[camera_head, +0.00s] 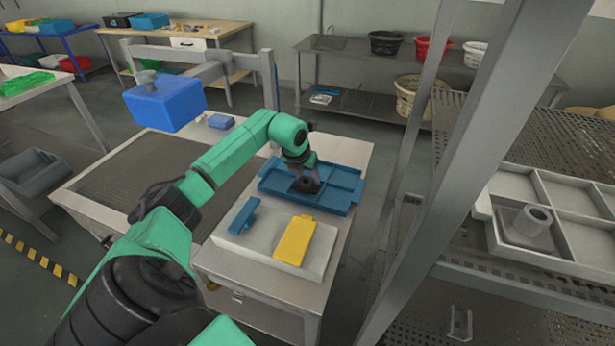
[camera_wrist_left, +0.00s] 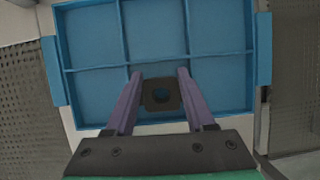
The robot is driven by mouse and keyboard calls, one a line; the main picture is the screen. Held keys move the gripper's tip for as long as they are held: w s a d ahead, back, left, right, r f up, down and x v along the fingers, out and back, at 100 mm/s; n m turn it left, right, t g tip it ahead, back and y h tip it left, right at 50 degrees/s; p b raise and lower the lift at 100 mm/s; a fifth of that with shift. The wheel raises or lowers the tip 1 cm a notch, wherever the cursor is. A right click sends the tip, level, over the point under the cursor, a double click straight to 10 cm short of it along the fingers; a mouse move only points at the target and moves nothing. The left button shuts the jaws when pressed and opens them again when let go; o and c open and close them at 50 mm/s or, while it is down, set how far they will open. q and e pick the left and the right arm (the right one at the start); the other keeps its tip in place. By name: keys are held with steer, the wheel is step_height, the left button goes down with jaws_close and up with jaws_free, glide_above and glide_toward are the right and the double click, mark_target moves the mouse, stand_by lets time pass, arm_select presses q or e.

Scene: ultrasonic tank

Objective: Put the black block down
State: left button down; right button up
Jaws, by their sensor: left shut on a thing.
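My left gripper (camera_head: 304,176) reaches down over the blue divided tray (camera_head: 343,179) on the steel table. In the left wrist view, its two purple fingers (camera_wrist_left: 159,80) are shut on the black block (camera_wrist_left: 160,104), a dark square piece with a round hole. The block lies in front of the lower middle compartment of the tray (camera_wrist_left: 90,95), near the dividers. In the head view the black block (camera_head: 306,186) shows just below the gripper, within the tray's outline. I cannot tell whether it touches the tray floor. My right gripper is not in view.
In front of the tray, a pale slab (camera_head: 237,239) carries a blue piece (camera_head: 243,217) and a yellow piece (camera_head: 295,240). A raised blue box (camera_head: 165,105) stands behind left. A grey post (camera_head: 440,190) and a shelf with a white divided tray (camera_head: 575,258) are at right.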

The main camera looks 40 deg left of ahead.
arm_select(q)
steer(key=shift+f, duration=0.55)
steer(key=c, duration=0.5)
jaws_free()
steer(key=b+v, duration=0.2)
steer(key=v, duration=1)
steer(key=shift+d, duration=0.1)
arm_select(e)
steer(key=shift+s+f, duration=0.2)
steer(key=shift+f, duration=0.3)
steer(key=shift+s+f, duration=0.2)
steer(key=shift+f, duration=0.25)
